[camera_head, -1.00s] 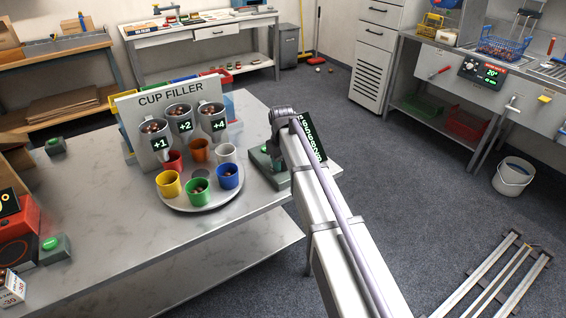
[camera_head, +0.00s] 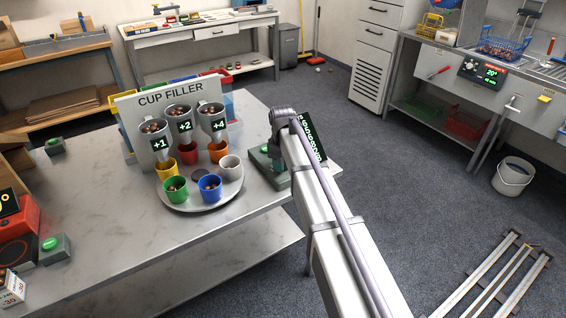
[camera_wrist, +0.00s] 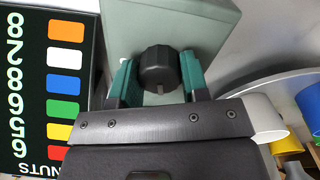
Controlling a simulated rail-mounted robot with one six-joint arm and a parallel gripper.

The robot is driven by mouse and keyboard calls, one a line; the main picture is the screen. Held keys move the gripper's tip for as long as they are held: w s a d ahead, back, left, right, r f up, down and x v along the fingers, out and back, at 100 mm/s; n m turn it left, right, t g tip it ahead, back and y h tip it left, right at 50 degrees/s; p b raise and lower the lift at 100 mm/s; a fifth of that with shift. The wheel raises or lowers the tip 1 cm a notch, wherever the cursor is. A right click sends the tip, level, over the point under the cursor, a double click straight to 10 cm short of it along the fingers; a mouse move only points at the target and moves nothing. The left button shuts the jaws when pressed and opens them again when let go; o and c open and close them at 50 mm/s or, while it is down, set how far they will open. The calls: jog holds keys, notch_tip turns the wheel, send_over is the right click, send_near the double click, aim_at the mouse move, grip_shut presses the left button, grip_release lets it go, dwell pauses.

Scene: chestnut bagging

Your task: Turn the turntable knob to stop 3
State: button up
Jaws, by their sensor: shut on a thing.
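The turntable (camera_head: 183,209) is a round grey tray on the table with colored cups: yellow (camera_head: 166,170), red (camera_head: 188,156), orange (camera_head: 218,154), white (camera_head: 231,170), blue (camera_head: 210,190) and green (camera_head: 176,191). Nuts show in the green and blue cups. Yellow, red and orange stand at the back, below the funnels. In the wrist view, the black turntable knob (camera_wrist: 158,68) sits on a grey-green housing (camera_wrist: 190,22). A pale mark shows at its lower edge. My gripper (camera_wrist: 158,80) has its green fingers shut on the knob's two sides. In the head view my arm hides the knob. I cannot read any stop number.
The cup filler board (camera_head: 171,94) with its +1, +2 and +4 funnels stands behind the turntable. A black panel with colored squares and digits (camera_wrist: 45,85) is left of the housing in the wrist view. The table's left front (camera_head: 120,225) is clear.

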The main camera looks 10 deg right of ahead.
jog(key=o, duration=0.9)
notch_tip(320, 180, up, 11)
jog(key=p, duration=1)
jog(key=shift+a+f+p, duration=0.1)
jog(key=shift+p, duration=0.3)
jog(key=s+m, duration=0.2)
jog(key=s, duration=0.7)
jog(key=s+m, duration=0.3)
jog(key=s, duration=0.6)
jog(key=s+m, duration=0.3)
jog(key=s, duration=0.6)
jog(key=shift+s, duration=0.35)
